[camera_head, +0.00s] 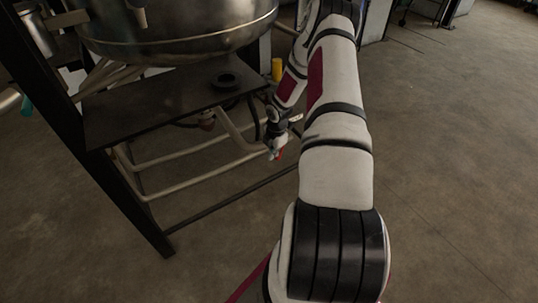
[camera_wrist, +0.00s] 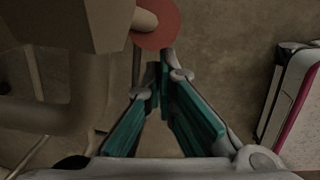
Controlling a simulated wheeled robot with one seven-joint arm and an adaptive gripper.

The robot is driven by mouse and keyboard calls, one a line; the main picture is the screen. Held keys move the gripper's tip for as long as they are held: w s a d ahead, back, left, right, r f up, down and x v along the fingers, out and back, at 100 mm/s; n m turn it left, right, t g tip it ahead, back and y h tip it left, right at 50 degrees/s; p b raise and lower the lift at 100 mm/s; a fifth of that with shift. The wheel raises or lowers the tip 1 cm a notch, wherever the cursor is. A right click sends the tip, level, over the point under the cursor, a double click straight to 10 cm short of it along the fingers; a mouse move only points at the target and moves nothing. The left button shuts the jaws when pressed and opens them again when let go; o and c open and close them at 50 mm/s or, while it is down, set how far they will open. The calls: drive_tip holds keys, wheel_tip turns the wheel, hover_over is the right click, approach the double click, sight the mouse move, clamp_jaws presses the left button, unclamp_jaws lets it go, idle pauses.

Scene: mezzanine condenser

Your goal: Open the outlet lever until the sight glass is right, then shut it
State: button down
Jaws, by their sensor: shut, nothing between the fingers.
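My gripper (camera_head: 277,143) is low beside the pipework, to the right of the dark metal stand. In the wrist view its teal fingers (camera_wrist: 160,82) meet at the tips and are shut, with nothing between them. Just beyond the tips is a red round piece (camera_wrist: 160,25) with a pale stem (camera_wrist: 145,19) in front of it; I cannot tell whether it belongs to the outlet lever. A small red bit (camera_head: 281,154) shows by my gripper in the head view. I cannot make out the lever or the sight glass for sure.
A large steel vessel (camera_head: 180,30) stands above a dark plate (camera_head: 150,115) on the stand. Pale pipes (camera_head: 200,173) and a dark frame bar (camera_head: 235,198) run below it. A yellow cylinder (camera_head: 277,69) stands behind. The floor (camera_head: 450,150) at right is clear.

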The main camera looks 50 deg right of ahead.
drive_tip(key=shift+s+d+f, duration=0.2)
drive_tip(key=shift+d+f, duration=0.25)
drive_tip(key=shift+d, duration=0.15)
idle(0.4)
